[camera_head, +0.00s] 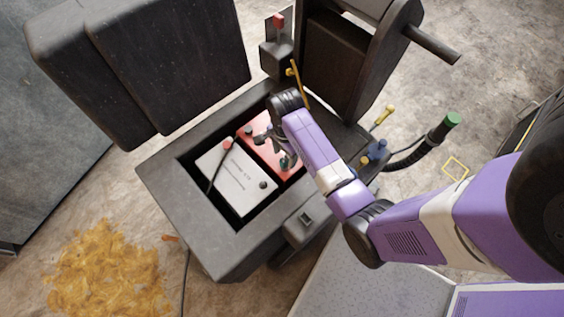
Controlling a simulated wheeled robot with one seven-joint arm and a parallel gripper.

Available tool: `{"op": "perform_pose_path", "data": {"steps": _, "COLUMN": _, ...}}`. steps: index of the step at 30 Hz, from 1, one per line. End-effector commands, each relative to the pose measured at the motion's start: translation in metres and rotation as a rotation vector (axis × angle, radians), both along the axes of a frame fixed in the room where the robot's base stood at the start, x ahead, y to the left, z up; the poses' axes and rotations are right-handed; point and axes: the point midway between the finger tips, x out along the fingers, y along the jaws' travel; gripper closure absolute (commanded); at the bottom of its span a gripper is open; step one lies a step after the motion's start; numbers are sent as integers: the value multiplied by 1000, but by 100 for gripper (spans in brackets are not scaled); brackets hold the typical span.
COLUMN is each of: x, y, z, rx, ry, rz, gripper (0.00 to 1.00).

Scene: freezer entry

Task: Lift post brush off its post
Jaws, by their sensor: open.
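A red battery (287,172) and a white battery (225,182) sit side by side in an open dark grey box. A small dark teal piece (288,162) stands on the red battery's right part; it may be the post brush on its post, but it is too small to be sure. My gripper (270,143) is over the red battery, left of and close to this piece. Its jaws are open, and I see nothing held. The arm hides part of the red battery, and I cannot tell whether a finger touches the teal piece.
The box rim (172,200) surrounds the batteries. A black cable lies across the white battery. A blue knob-like part (375,152), a yellow-tipped handle (387,113) and a green-capped black hose (451,119) are at right. Tall dark panels (165,60) stand behind. A yellowish spill (110,275) covers floor at lower left.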

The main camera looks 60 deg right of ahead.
Motion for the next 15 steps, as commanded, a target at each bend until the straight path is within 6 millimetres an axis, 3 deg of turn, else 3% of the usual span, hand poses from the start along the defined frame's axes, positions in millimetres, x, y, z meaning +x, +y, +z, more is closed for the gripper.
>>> {"op": "perform_pose_path", "data": {"steps": 15, "x": -1, "y": -1, "z": -62, "rx": -1, "ry": -1, "rz": 4, "gripper": 44}}
